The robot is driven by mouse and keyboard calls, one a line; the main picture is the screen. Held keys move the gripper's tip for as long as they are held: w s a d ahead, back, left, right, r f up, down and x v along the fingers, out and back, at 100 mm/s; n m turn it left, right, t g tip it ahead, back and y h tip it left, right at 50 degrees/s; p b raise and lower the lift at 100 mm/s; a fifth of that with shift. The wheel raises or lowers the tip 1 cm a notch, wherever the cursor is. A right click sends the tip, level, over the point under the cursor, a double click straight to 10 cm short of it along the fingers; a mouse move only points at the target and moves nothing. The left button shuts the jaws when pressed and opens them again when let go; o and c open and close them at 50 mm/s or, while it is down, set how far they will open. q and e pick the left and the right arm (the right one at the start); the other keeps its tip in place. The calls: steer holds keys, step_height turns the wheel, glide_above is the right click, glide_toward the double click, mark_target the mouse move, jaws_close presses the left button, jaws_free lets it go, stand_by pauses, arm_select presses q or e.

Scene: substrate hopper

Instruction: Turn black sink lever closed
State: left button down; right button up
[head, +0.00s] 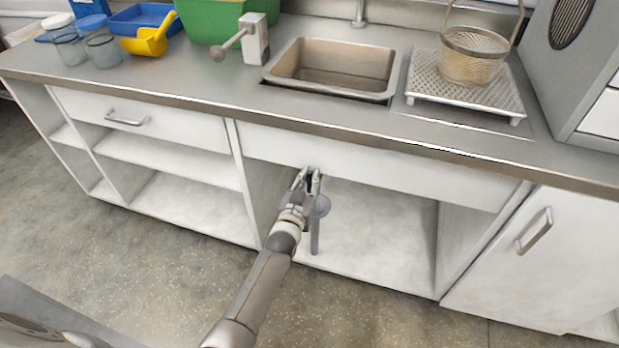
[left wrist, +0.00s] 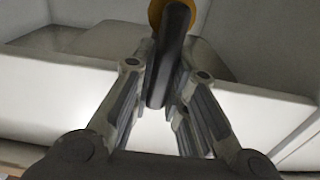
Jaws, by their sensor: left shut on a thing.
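The black sink lever (left wrist: 170,62) shows in the left wrist view as a dark bar running down from an orange-yellow round part (left wrist: 157,14). My left gripper (head: 309,178) is under the counter, at the front of the open bay below the sink (head: 335,62). In the left wrist view its fingers (left wrist: 166,100) stand on both sides of the lever, shut on it. In the head view the fingers hide most of the lever. My right gripper is not in view.
The bay has a white floor (head: 380,255) and side walls close by. A drawer (head: 150,118) is at left, and a cupboard door with a handle (head: 534,231) at right. On the counter, a wire basket (head: 474,58) stands on a perforated stand (head: 425,83).

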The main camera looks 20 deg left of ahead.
arm_select(q)
steer(key=shift+f, duration=0.15)
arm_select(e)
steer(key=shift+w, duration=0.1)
arm_select(q)
steer(key=c, duration=1.4)
jaws_free()
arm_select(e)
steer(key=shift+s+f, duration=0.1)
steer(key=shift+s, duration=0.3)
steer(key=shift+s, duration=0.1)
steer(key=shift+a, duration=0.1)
arm_select(q)
steer(key=s, duration=1.2)
steer(key=shift+a, duration=0.15)
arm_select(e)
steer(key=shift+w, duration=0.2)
